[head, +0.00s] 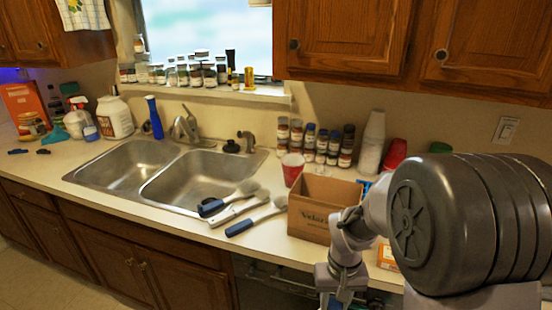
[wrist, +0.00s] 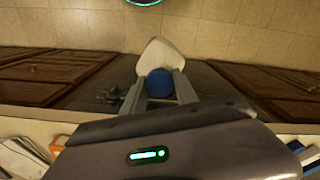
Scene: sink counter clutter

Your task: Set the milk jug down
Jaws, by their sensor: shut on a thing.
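The white milk jug (wrist: 158,53) shows in the wrist view with its blue cap (wrist: 160,84) toward me. My gripper (wrist: 161,92) is shut on it, one finger on each side of the cap end. The jug appears in front of the dark lower cabinet front, with the tiled floor behind it. In the head view my arm comes down at the lower right, in front of the counter's front edge, and I cannot make out the jug there.
The counter (head: 185,213) holds an open cardboard box (head: 315,220) near my arm. Several brushes (head: 240,208) lie between it and the double sink (head: 160,178). Spice jars (head: 318,145), white stacked cups (head: 372,145) and a red cup (head: 292,169) stand behind. My arm hides the right counter.

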